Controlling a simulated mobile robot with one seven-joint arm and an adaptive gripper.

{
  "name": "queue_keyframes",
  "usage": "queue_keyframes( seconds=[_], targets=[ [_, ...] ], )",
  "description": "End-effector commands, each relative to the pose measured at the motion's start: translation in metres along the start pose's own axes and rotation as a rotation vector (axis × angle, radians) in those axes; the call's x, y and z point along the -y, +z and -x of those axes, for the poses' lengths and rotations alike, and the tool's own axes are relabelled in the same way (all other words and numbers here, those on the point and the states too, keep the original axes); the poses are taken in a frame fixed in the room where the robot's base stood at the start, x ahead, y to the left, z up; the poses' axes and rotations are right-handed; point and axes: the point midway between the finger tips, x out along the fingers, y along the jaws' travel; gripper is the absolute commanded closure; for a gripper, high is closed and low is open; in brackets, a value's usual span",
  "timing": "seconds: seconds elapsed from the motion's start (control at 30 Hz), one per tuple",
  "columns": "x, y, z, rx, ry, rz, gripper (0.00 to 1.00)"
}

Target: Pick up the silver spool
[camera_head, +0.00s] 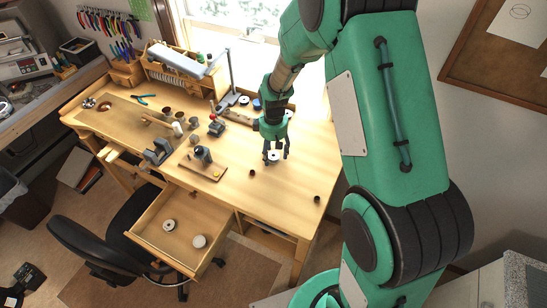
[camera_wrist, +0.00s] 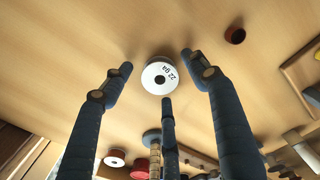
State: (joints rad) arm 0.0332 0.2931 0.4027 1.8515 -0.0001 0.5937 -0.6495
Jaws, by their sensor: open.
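A spool with a white round face and dark centre hole (camera_wrist: 159,77), printed "22 ga", stands on the wooden bench top. Its side is mostly hidden in the wrist view, so the wire's colour is hard to tell. In the head view the spool (camera_head: 273,156) is small and pale, right at my fingertips. My gripper (camera_head: 275,151) points down at the bench from above. In the wrist view its dark fingers (camera_wrist: 158,66) are spread around the spool, one on each side and one below it in the picture. They look apart from it, and nothing is held.
Other spools (camera_head: 244,100) stand behind. The open drawer (camera_head: 183,228) holds two white spools. The bench's right front is mostly clear.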

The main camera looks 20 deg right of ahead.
Motion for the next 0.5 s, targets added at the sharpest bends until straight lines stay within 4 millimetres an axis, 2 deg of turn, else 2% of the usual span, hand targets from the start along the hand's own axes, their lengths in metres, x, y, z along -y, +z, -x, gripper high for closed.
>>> queue_keyframes(
  seconds=[0.33, 0.37, 0.5],
  targets=[
    [0.0000, 0.0001, 0.0002, 0.000, 0.000, 0.000, 0.41],
    [0.0000, 0.0001, 0.0002, 0.000, 0.000, 0.000, 0.45],
    [0.0001, 0.0001, 0.0002, 0.000, 0.000, 0.000, 0.73]
  ],
)
